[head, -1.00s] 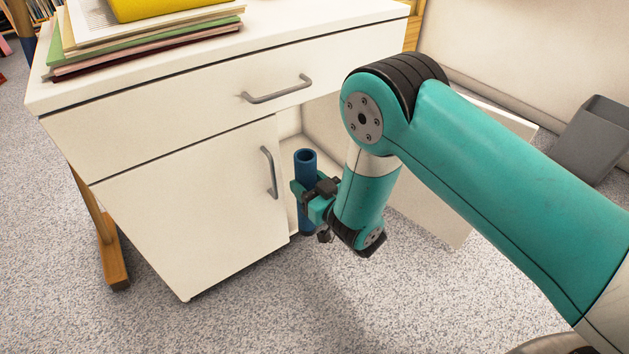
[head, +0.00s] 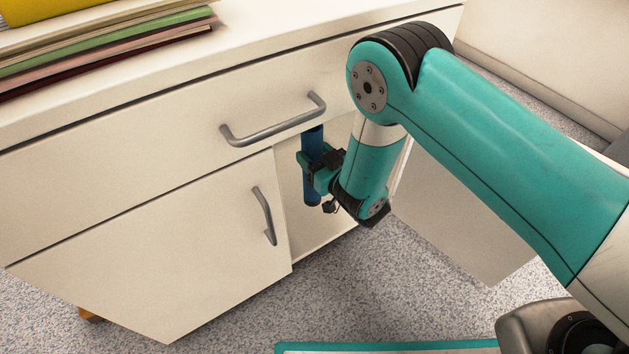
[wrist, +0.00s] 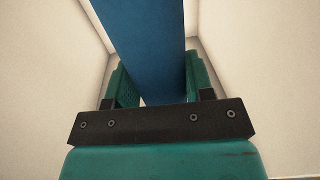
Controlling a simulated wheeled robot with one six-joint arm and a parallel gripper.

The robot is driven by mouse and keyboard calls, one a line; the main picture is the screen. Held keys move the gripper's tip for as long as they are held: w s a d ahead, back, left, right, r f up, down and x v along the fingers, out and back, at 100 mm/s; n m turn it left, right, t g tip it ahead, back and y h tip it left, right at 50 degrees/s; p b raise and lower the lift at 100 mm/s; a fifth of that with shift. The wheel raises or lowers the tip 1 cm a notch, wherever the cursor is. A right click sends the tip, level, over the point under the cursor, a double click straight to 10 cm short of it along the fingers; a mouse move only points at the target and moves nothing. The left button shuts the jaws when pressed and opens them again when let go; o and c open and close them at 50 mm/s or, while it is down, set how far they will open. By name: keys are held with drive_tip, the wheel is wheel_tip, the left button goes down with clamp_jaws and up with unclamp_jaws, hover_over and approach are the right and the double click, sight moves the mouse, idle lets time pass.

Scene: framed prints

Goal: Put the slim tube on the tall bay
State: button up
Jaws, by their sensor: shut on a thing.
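The slim tube is a blue cylinder (head: 313,143), upright in the head view, with its top end just below the drawer front. My gripper (head: 310,170) is shut on the tube around its middle. In the wrist view the tube (wrist: 150,45) stands between the two green fingers (wrist: 158,85), with pale walls around it. The tall bay looks to be the open white compartment (head: 338,130) right of the closed door. The tube and gripper are at or inside its opening; I cannot tell how deep. My forearm hides much of the bay.
A white cabinet has a closed drawer (head: 180,130) above and a closed door (head: 190,245) left of the opening, both with grey handles. A white panel (head: 460,235), seemingly an open door, stands to the right. Papers (head: 110,50) lie on top. Speckled floor is clear in front.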

drive_tip(key=shift+f+b, duration=2)
drive_tip(key=shift+f, duration=1.8)
drive_tip(key=o, duration=1.3)
drive_tip(key=shift+s+r, duration=0.1)
drive_tip(key=shift+r, duration=0.15)
drive_tip(key=p+v, duration=1.2)
drive_tip(key=shift+p, duration=0.35)
drive_tip(key=shift+d+f, duration=0.1)
